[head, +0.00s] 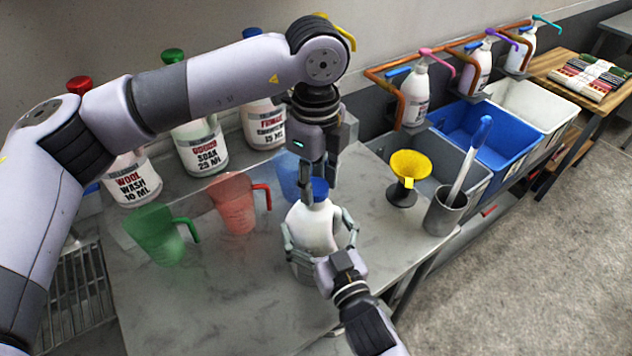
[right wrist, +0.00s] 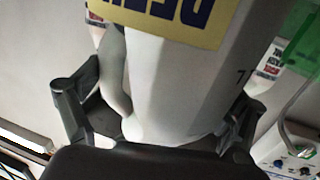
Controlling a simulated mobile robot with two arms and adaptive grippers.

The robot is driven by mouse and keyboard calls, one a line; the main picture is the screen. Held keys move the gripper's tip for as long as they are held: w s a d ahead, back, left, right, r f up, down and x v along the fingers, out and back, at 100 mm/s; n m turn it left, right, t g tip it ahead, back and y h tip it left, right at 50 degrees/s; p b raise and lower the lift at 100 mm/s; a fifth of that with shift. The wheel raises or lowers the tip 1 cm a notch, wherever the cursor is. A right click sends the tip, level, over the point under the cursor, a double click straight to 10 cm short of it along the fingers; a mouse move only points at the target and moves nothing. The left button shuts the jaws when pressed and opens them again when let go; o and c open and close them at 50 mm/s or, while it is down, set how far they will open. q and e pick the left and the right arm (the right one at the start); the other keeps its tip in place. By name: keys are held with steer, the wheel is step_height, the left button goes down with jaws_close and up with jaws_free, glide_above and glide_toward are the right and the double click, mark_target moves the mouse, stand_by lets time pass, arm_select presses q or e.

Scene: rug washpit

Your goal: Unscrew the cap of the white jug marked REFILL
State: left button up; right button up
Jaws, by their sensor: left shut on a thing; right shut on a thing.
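The white jug (head: 314,226) stands upright on the grey bench, with a blue cap (head: 319,188) at its top. My left gripper (head: 319,182) points straight down from above and is shut on the cap. My right gripper (head: 320,243) comes from the front and is shut around the jug's body, one finger on each side. In the right wrist view, the jug's white body (right wrist: 175,85) fills the middle between the fingers. Its yellow label (right wrist: 150,12) with dark letters shows upside down and is cut off. The cap's thread is hidden.
Green (head: 155,238) and red (head: 234,205) measuring jugs stand left of the white jug; a blue one (head: 287,172) is close behind it. Large labelled bottles (head: 200,148) line the wall. A yellow funnel (head: 410,163) and a grey cup (head: 446,213) with a brush stand right.

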mark_target(316, 186)
arm_select(q)
steer(key=shift+r, duration=0.5)
steer(key=shift+r, duration=0.15)
steer(key=shift+r, duration=1.9)
arm_select(e)
steer(key=o, duration=2.1)
